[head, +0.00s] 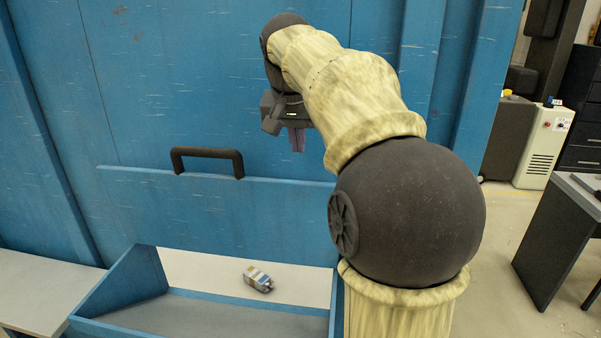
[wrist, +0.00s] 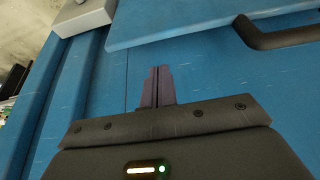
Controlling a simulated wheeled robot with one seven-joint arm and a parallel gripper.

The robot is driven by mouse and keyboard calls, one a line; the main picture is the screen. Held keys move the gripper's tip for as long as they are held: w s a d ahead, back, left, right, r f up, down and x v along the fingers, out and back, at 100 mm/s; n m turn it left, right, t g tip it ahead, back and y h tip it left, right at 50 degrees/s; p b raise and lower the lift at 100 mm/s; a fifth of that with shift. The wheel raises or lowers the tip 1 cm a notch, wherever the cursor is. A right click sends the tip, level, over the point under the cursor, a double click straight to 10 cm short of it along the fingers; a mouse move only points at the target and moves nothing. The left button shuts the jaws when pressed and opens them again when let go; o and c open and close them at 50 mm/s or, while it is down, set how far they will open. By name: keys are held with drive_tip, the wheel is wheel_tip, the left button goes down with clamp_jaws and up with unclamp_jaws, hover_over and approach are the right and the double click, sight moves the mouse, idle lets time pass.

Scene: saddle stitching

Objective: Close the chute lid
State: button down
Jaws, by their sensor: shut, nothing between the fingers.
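The chute lid (head: 215,215) is a blue panel low on the blue wall, with a thin raised top edge. A black bar handle (head: 208,155) stands at that edge. In the wrist view, the lid (wrist: 185,22) is a slab at the top right, with part of the handle (wrist: 285,38) beside it. I cannot tell exactly how far the lid stands off the wall. My gripper (head: 297,141) has purple fingers pressed together and empty. It is to the right of the handle and a little higher, apart from it. The fingers also show in the wrist view (wrist: 158,78).
A light table (head: 45,290) is at the left. A dark desk (head: 560,235) and a white cabinet (head: 541,148) stand at the right.

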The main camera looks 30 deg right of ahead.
sight(301, 181)
drive_tip(key=x, duration=0.8)
drive_tip(key=shift+w+d+f, duration=0.1)
drive_tip(key=shift+d+f, duration=0.05)
drive_tip(key=shift+f, duration=0.15)
drive_tip(key=shift+w+d+f, duration=0.15)
drive_tip(key=shift+w+f, duration=0.1)
drive_tip(key=shift+f, duration=0.4)
drive_tip(key=shift+f, duration=0.1)
drive_tip(key=shift+b, duration=0.3)
